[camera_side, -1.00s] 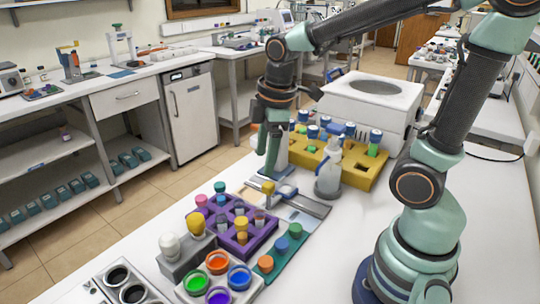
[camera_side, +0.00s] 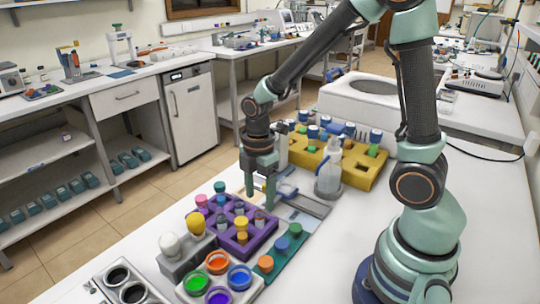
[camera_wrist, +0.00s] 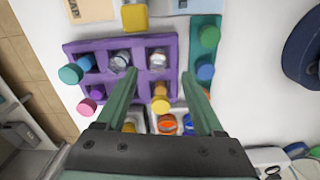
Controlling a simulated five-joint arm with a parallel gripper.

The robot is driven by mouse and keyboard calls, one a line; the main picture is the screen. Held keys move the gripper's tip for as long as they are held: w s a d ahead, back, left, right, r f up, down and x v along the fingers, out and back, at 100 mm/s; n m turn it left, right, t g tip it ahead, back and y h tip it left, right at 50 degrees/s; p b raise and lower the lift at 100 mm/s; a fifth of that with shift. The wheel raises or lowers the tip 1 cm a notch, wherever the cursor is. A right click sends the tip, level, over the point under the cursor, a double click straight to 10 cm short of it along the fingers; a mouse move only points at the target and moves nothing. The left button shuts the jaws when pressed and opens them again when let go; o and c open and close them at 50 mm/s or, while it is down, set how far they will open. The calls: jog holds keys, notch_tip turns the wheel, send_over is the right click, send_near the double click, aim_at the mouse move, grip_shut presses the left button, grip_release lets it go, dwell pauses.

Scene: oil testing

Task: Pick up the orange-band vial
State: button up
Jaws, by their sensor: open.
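A vial with a yellow cap and an orange band (camera_side: 242,237) stands in the front right part of the purple rack (camera_side: 262,235). In the wrist view the same yellow-topped vial (camera_wrist: 160,100) shows between my fingers, nearer the palm than the fingertips. My gripper (camera_side: 261,203) is open and empty, pointing down behind the rack in the side view. In the wrist view my gripper (camera_wrist: 159,75) has its fingers spread on either side of the rack's right column. I cannot tell its exact height above the vials.
Clear-topped vials (camera_wrist: 158,60) and a teal-capped vial (camera_wrist: 70,74) share the rack. A green strip (camera_side: 297,240) with coloured caps lies to the right. Open paint-like pots (camera_side: 240,276) stand in front. A spray bottle (camera_side: 329,172) and yellow rack (camera_side: 362,175) stand behind.

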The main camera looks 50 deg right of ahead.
aim_at(259, 206)
jog(key=shift+w+f, duration=0.15)
jog(key=shift+f, duration=2.4)
grip_shut()
